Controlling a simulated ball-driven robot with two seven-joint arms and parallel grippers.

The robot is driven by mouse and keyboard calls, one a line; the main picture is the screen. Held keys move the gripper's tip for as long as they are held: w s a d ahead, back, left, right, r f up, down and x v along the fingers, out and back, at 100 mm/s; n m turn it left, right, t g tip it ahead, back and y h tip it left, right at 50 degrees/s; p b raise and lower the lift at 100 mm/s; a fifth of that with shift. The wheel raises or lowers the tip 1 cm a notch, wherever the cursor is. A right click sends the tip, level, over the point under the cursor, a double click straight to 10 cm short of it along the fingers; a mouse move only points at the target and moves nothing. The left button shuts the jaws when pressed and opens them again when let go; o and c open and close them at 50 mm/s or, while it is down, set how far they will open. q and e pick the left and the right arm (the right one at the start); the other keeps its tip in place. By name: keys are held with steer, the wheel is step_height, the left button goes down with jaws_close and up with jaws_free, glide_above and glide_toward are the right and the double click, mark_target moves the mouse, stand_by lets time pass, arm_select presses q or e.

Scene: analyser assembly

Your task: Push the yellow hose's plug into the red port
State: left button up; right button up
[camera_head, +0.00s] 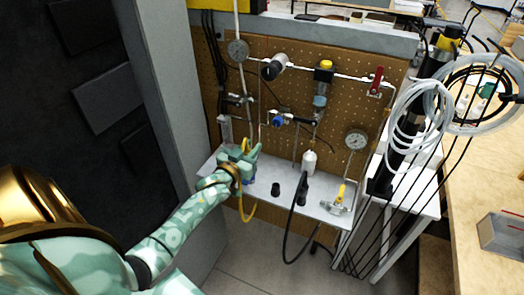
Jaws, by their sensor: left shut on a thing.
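My left gripper (246,156) is shut at the left end of the white shelf, in front of the pegboard. It is shut on the yellow hose (250,212), which shows just above the fingers and hangs in a loop below the shelf's front edge. The hose's plug cannot be made out; the gripper covers that area. I cannot make out a red port; a red valve handle (376,81) shows at the upper right of the pegboard. My right gripper is not in view.
The white shelf (268,205) holds a white bottle (309,162), a small black cup (276,189) and a yellow-handled valve (339,197). A black hose (286,240) hangs over its front. Gauges and pipes cover the pegboard (290,95). Coiled clear tubing (418,115) hangs at the right.

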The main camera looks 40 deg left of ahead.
arm_select(q)
steer(key=s+a+f+b, duration=0.1)
steer(key=a, duration=0.2)
steer(key=a+f+b, duration=0.1)
steer(key=a, duration=0.3)
steer(key=s+a+f+b, duration=0.1)
steer(key=a, duration=0.3)
steer(key=shift+s+f, duration=0.1)
steer(key=shift+s, duration=0.25)
steer(key=shift+b, duration=0.3)
steer(key=shift+w+a+f+b, duration=0.1)
steer(key=shift+w+f+b, duration=0.7)
steer(key=shift+w+b, duration=0.15)
steer(key=shift+s+f, duration=0.1)
steer(key=shift+f, duration=0.15)
stand_by(0.6)
steer(key=shift+f, duration=0.45)
steer(key=shift+f+b, duration=0.5)
steer(key=shift+b, duration=0.05)
stand_by(0.5)
